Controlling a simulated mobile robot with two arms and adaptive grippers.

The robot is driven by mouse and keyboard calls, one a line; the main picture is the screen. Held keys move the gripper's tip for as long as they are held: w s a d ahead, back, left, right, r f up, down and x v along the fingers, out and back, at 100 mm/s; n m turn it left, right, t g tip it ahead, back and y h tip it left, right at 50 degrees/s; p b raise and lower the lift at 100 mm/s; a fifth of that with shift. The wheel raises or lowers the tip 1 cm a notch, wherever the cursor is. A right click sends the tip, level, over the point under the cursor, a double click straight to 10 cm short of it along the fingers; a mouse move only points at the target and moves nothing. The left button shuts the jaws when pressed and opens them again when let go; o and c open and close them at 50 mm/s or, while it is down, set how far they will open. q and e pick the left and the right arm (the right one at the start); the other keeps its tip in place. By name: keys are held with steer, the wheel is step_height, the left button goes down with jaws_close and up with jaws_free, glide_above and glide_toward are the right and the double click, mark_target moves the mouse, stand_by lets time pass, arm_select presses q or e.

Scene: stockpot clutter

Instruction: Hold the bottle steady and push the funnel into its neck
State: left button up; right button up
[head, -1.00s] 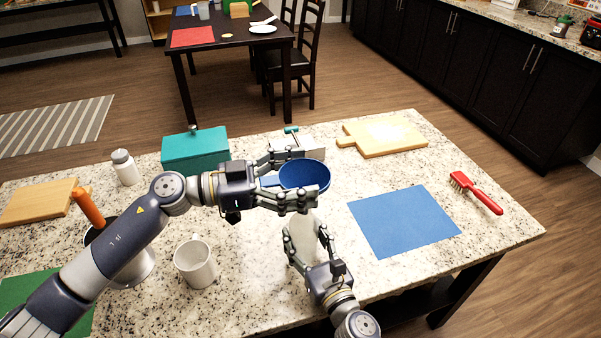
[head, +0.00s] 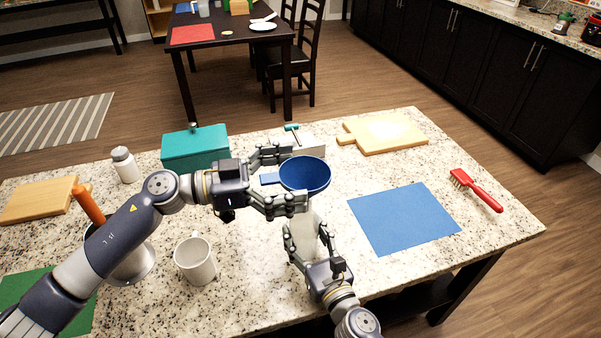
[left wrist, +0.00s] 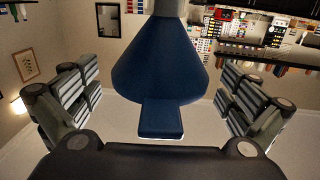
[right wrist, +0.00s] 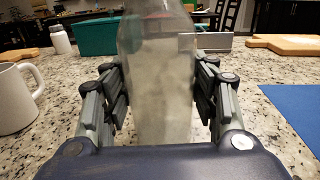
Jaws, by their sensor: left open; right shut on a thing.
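A blue funnel (head: 306,173) sits above the translucent bottle (head: 305,228), its wide mouth up and its flat tab (head: 270,179) towards my left gripper. In the left wrist view the funnel's cone (left wrist: 160,60) narrows towards a pale grey part at the top edge; I cannot tell how deep its spout sits in the neck. My left gripper (head: 280,180) is open, its fingers apart on either side of the tab and not touching it. My right gripper (head: 307,238) is shut on the bottle's body, which stands upright in the right wrist view (right wrist: 157,85). The neck is hidden.
A white mug (head: 195,262) and a metal pot (head: 130,258) with an orange handle stand at left. A teal box (head: 195,150) and a grey block (head: 303,145) are behind. A blue mat (head: 404,218), red brush (head: 477,190) and cutting board (head: 385,134) lie at right.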

arm_select(q)
steer(key=v, duration=1.1)
arm_select(e)
steer(key=o, duration=1.2)
steer(key=shift+c, duration=0.2)
arm_select(q)
steer(key=shift+w, duration=0.1)
